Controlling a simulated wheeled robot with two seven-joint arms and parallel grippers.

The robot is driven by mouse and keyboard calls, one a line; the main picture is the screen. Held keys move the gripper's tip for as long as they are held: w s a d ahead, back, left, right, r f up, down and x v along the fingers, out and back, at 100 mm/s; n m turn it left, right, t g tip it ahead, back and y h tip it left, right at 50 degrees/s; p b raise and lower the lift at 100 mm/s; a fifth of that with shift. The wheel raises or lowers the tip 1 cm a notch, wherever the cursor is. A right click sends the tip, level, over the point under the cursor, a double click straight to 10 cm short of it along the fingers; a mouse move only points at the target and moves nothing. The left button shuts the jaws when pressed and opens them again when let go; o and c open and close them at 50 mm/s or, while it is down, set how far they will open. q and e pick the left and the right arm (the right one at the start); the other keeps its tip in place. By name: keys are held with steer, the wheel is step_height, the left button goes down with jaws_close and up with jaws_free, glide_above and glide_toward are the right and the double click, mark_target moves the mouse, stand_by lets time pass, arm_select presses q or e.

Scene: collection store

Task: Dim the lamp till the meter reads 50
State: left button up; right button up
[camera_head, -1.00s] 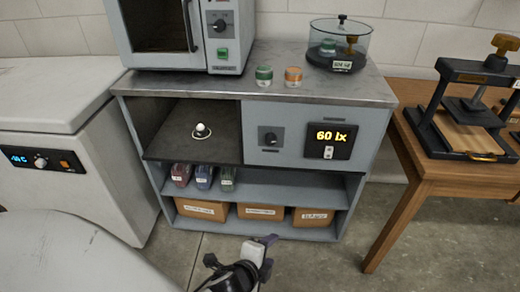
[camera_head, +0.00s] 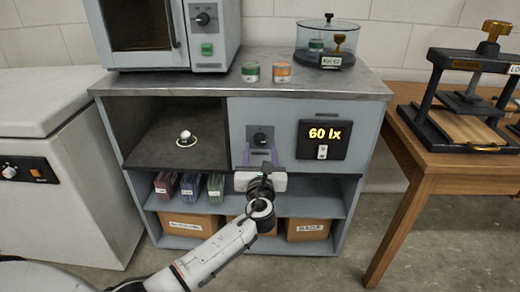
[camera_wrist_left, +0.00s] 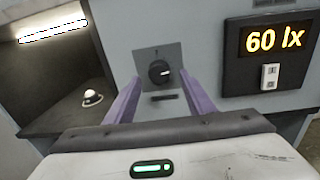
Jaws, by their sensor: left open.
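The meter (camera_head: 323,139) on the cabinet front reads 60 lx in glowing digits; it also shows in the left wrist view (camera_wrist_left: 268,50). Left of it is a dark round knob (camera_head: 260,139) on a grey plate, seen in the left wrist view (camera_wrist_left: 159,72) with a pale pointer mark. A lamp strip (camera_wrist_left: 53,29) glows inside the open bay in the left wrist view. My left gripper (camera_head: 261,155) is open and empty, its purple fingers pointing at the panel on either side of the knob in the wrist view, apart from it. My right gripper is not in view.
A small white dome on a ring (camera_head: 186,138) sits in the open bay (camera_head: 158,152). Boxes (camera_head: 306,229) and coloured packets (camera_head: 190,185) fill the shelves below. A wooden table with a press (camera_head: 468,130) stands right, a white chest (camera_head: 50,150) left.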

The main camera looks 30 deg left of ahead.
mark_target(260, 140)
arm_select(q)
steer(key=shift+x, duration=1.1)
steer(key=shift+w+a, duration=0.15)
steer(key=shift+w, duration=0.1)
steer(key=c, duration=1.1)
steer(key=shift+o, duration=0.2)
steer(key=shift+n, duration=1.2)
steer(key=o, duration=1.1)
steer(key=shift+c, duration=0.2)
